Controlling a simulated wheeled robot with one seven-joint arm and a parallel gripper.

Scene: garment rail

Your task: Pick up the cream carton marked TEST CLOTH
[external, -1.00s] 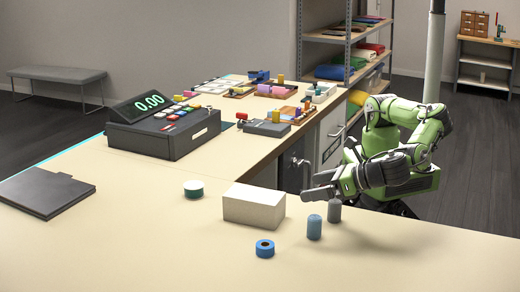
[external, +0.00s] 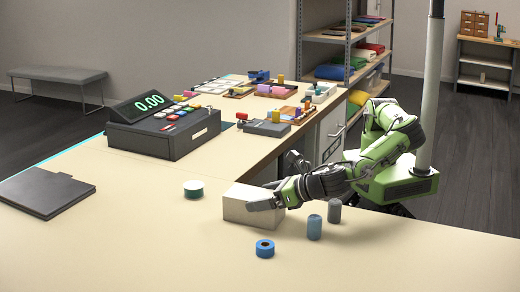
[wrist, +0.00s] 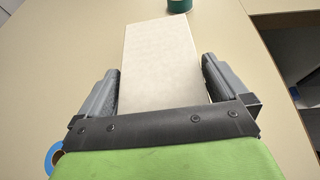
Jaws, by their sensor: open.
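The cream carton (external: 236,204) is a plain box lying on the counter in the external view. No marking is readable on the sides that show. My gripper (external: 264,198) is at its right end, with one finger along the near side. In the wrist view the carton (wrist: 160,62) lies between the two fingers of my open gripper (wrist: 161,95), a finger on each side. The left finger is very close to the carton; I cannot tell whether either touches. The carton's near end is hidden behind the gripper body.
A blue tape roll (external: 265,248) lies in front of the carton. Two grey-blue cylinders (external: 314,228) (external: 335,211) stand to its right, under my arm. A green-and-white round tin (external: 194,188) is to its left. A black folder (external: 44,191) and a register (external: 162,128) are farther off.

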